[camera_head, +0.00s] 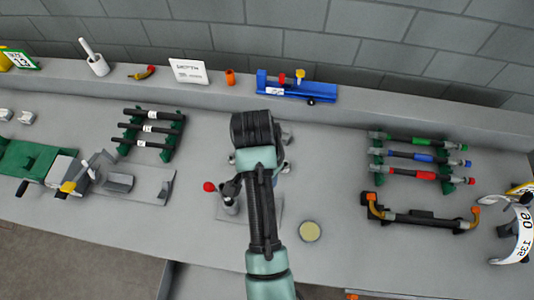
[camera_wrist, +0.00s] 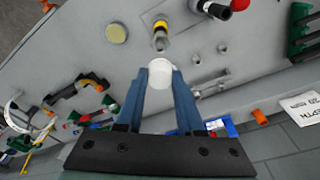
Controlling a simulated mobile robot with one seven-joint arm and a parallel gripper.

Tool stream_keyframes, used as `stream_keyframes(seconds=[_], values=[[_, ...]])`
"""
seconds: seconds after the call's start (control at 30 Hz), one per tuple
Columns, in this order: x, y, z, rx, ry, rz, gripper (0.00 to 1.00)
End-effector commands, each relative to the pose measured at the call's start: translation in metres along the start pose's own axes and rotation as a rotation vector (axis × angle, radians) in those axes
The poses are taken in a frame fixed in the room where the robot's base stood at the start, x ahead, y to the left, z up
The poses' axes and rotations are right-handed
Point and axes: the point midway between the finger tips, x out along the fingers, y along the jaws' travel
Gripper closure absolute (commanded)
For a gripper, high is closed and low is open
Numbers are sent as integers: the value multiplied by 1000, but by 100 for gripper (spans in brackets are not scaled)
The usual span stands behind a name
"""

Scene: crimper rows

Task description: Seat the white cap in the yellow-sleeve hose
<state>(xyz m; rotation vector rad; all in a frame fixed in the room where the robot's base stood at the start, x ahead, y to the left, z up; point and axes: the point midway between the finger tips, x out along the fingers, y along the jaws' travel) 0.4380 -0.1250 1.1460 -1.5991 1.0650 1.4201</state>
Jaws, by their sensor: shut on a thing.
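My gripper (camera_wrist: 160,76) is shut on the white cap (camera_wrist: 160,70), a short white cylinder between the blue fingertips in the wrist view. The yellow-sleeve hose (camera_wrist: 160,27) shows just beyond the cap, with a yellow band and a grey end facing the camera. In the picture the cap and the hose end are apart, roughly in line; the depth between them is hard to tell. A red-knobbed clamp (camera_wrist: 236,6) is beside the hose. In the head view my arm hides the gripper and the cap.
A rack of green-, blue- and red-sleeved hoses (camera_head: 420,157) stands at right, with a black orange-ended handle piece (camera_head: 422,215) below. A black-hose rack (camera_head: 150,130) is at left. A pale yellow disc (camera_head: 310,231) lies right of my arm. A blue fixture (camera_head: 295,90) is on the ledge.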

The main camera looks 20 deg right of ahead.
Motion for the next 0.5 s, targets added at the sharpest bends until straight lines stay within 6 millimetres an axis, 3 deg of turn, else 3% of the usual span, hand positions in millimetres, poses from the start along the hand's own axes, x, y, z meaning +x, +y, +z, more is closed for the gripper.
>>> stream_keyframes(seconds=[0.43,0.5], values=[[-3,0,0,-6,0,0,100],[7,0,2,-6,0,0,100]])
